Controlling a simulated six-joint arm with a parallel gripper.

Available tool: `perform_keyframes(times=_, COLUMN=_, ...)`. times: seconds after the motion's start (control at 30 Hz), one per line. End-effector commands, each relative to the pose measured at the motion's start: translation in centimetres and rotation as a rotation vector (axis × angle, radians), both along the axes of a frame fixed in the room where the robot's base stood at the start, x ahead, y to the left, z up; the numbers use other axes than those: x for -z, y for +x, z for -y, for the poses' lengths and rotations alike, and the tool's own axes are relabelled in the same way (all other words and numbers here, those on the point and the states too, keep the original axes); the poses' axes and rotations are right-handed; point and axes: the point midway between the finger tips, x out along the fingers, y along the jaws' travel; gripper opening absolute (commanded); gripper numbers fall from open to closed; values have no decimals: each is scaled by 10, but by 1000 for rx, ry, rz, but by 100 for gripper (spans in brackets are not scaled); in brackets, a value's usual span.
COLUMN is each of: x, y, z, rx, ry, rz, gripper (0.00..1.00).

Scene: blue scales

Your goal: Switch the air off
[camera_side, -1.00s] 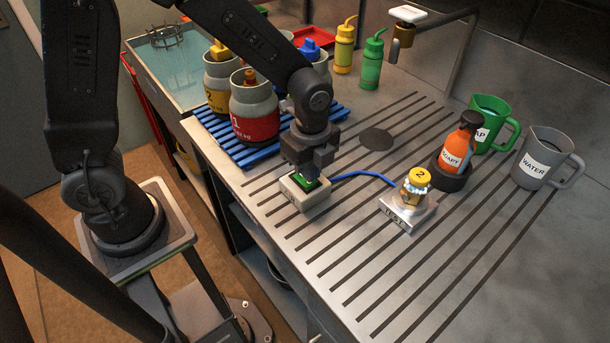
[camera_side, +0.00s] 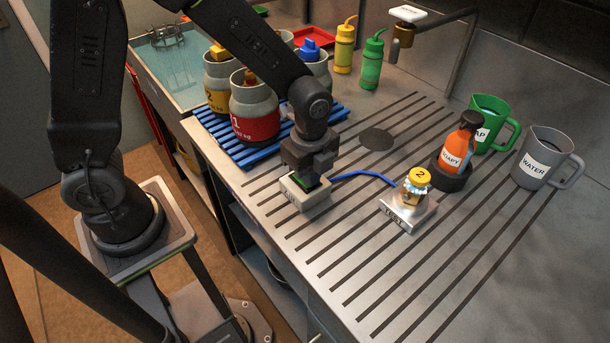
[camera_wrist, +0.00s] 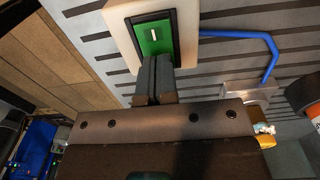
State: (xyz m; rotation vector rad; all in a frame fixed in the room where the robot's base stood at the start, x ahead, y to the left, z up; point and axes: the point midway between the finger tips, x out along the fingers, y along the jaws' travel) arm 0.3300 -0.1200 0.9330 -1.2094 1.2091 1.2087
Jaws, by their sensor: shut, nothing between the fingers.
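The air switch is a pale box (camera_side: 305,202) with a green rocker (camera_wrist: 150,36) in a black frame, marked with a small white line. It sits on the grooved metal bench. My gripper (camera_side: 306,184) is shut and empty, pointing down over the box. In the wrist view, its fingertips (camera_wrist: 155,62) are at the near edge of the green rocker and seem to touch it; the exact contact is hard to tell. A blue hose (camera_side: 362,174) runs from the box to the test stand (camera_side: 407,215), which carries a small valve with a yellow cap (camera_side: 417,177) marked 2.
Gas cylinders, one red-labelled (camera_side: 255,122), stand on a blue rack (camera_side: 243,158) close behind my gripper. The front right of the bench is clear.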

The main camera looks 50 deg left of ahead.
Motion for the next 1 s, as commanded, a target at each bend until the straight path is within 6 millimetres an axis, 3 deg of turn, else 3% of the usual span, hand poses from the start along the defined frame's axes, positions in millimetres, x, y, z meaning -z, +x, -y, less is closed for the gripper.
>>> perform_keyframes(times=0.37, x=0, y=0, z=0, rx=0, ry=0, rz=0, gripper=0)
perform_keyframes(times=1.0, x=-49, y=0, z=0, rx=0, ry=0, rz=2, gripper=0)
